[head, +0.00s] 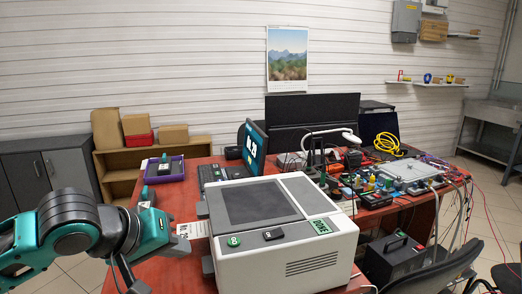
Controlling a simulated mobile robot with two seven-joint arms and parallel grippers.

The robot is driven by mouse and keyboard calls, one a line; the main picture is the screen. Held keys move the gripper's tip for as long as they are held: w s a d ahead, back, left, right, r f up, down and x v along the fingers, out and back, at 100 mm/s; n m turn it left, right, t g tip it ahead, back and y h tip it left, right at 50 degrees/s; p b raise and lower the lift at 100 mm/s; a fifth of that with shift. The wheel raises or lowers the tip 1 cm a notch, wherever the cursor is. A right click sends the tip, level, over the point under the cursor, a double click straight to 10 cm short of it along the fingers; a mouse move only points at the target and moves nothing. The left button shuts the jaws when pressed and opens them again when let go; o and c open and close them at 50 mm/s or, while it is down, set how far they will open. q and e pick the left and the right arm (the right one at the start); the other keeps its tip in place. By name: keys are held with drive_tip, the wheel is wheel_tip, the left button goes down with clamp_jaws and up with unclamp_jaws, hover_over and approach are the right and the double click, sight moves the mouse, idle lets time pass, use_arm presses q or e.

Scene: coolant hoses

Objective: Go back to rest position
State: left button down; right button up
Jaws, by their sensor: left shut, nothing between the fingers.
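My left arm comes in from the left edge, teal and black. My left gripper (176,244) is at its end, over the red-brown table (180,275), close to the left side of a large white and grey machine (280,235). The gripper is shut and holds nothing. Its fingers are small in the picture and partly hidden by the wrist. My right gripper is not in view.
The machine has a green button and a small display. A purple tray (152,174), monitor (257,143) and electronics with yellow cable (387,143) share the table. A black chair (430,272) stands front right. Cardboard boxes (173,134) sit on a shelf behind.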

use_arm(q)
drive_tip(key=s+d+f+m+t+h, duration=0.1)
drive_tip(key=d+f+m+t+h, duration=0.3)
drive_tip(key=f, duration=0.8)
drive_tip(key=s+a+f+y, duration=0.3)
drive_tip(key=s+f, duration=0.4)
drive_tip(key=f, duration=0.2)
drive_tip(key=s+a+f+m+g+y, duration=0.1)
drive_tip(key=s+a+f+y, duration=0.2)
drive_tip(key=s+f, duration=0.5)
drive_tip(key=shift+s+a+f+y, duration=0.25)
drive_tip(key=shift+a+f+y, duration=0.15)
drive_tip(key=shift+a+f, duration=0.35)
idle(4.0)
